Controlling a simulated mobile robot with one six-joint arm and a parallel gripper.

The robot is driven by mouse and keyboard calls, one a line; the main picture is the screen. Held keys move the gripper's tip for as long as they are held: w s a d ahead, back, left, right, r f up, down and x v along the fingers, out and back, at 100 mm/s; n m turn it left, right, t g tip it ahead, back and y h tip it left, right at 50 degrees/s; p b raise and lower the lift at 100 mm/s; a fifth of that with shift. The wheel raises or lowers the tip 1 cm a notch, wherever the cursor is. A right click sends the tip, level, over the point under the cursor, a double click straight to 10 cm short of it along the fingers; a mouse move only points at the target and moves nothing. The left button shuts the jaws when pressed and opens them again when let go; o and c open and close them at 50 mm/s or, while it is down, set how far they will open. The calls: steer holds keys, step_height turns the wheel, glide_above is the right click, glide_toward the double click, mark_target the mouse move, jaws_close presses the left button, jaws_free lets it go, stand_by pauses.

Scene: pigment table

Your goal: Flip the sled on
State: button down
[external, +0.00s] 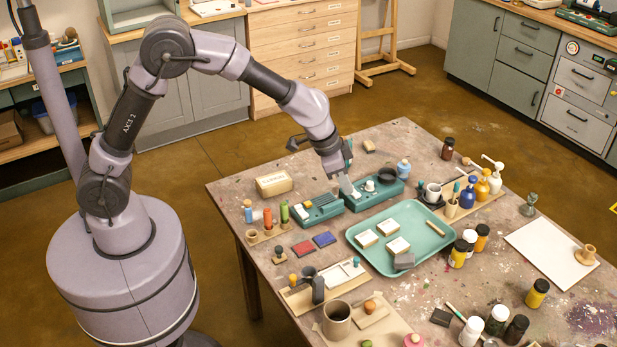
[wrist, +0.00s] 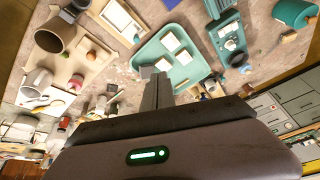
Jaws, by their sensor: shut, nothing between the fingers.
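Two teal devices stand on the table's far side. My gripper (external: 347,187) is shut and empty, pointing down at the left end of the right device. Whether it touches is unclear, and the fingers hide part of that end.
A teal tray (external: 434,240) with pale blocks and a grey block lies in front of the devices. Pump bottles and a cup crowd the right.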

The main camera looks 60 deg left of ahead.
glide_above(361, 267)
steer(key=w, duration=0.1)
step_height(361, 267, down, 11)
steer(key=shift+f+g, duration=0.25)
steer(key=shift+g, duration=0.05)
steer(key=shift+f, duration=0.1)
steer(key=b+x, duration=0.2)
steer(key=x, duration=0.8)
steer(key=shift+s+d+b, duration=0.1)
steer(key=shift+d+b, duration=0.05)
steer(key=shift+b, duration=0.25)
steer(key=s, duration=0.1)
steer(key=s+a+b, duration=0.1)
steer(key=s, duration=0.1)
steer(key=shift+a, duration=0.25)
steer(key=shift+s+a+f, duration=0.1)
steer(key=shift+s+a, duration=0.05)
steer(key=shift+s, duration=0.05)
